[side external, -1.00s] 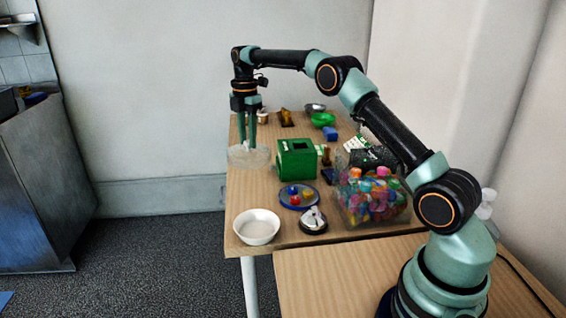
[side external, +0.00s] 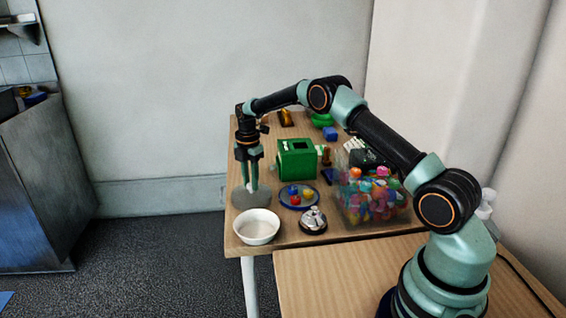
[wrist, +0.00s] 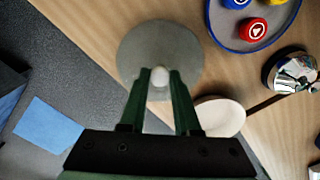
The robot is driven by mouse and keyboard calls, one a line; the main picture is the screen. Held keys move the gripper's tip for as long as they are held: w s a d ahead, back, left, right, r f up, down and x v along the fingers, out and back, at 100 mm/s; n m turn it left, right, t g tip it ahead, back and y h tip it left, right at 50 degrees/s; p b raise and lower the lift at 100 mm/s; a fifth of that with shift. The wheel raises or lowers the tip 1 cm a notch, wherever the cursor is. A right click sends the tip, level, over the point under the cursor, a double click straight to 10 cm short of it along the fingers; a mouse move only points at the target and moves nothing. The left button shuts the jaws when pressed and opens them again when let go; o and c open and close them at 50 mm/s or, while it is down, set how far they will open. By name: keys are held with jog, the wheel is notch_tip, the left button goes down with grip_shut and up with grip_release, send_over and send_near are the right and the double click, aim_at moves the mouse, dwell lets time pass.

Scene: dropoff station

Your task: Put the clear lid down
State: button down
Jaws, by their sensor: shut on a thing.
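The clear lid (side external: 243,198) is a round, see-through disc near the table's left edge, just behind the white bowl (side external: 256,227). It looks level. In the wrist view the lid (wrist: 160,42) lies under my fingers and partly overlaps the table's edge. Its pale knob (wrist: 160,77) is between the fingertips. My gripper (side external: 251,186) points down and is shut on the lid's knob; it also shows in the wrist view (wrist: 160,76). I cannot tell whether the lid touches the table or hangs slightly above it.
A blue-rimmed plate (side external: 290,206) with colored pieces lies right of the lid. A silver bell (side external: 313,219), a green box (side external: 297,160) and a clear bin of colorful items (side external: 370,198) stand further right. Bare wood (side external: 255,130) shows behind my gripper.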

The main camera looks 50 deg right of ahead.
jog(key=c, duration=0.6)
grip_release()
jog(key=shift+f, duration=0.1)
